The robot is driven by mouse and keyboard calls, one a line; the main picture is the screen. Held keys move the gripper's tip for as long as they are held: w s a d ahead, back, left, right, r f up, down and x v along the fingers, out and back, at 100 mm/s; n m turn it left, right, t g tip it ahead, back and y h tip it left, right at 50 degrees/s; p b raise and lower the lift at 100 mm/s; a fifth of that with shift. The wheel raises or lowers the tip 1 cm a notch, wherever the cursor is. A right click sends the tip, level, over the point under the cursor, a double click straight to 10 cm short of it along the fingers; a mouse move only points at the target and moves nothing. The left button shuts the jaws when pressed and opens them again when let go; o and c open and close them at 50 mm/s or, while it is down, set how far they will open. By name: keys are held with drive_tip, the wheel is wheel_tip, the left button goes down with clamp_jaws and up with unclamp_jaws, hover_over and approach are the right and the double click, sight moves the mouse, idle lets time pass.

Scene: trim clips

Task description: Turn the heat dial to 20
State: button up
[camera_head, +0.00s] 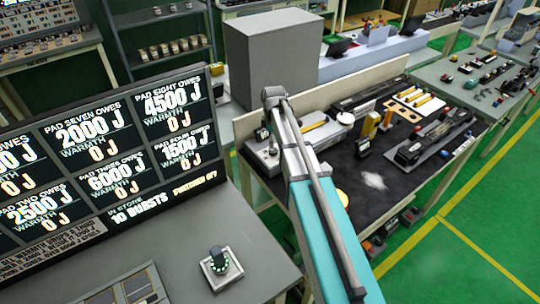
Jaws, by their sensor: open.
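A small dark dial (218,258) with a pale greenish ring around it sits on a square light plate on the grey bench at the bottom centre-left. It appears to be the heat dial; its numbers and pointer are too small to read. My arm rises from the bottom, right of the dial and apart from it, and reaches up to a joint near the picture's middle. My gripper cannot be made out in this view.
A display board (110,160) stands behind the dial, listing pads with joules owed and warmth 0 J. Flat panels (130,288) lie left of the dial. A dark-topped workbench (375,185) with tools and parts is at the right. The grey bench (225,215) is clear around the dial.

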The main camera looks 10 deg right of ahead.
sight(273, 150)
drive_tip(key=shift+f+b, duration=2.65)
drive_tip(key=shift+f, duration=0.3)
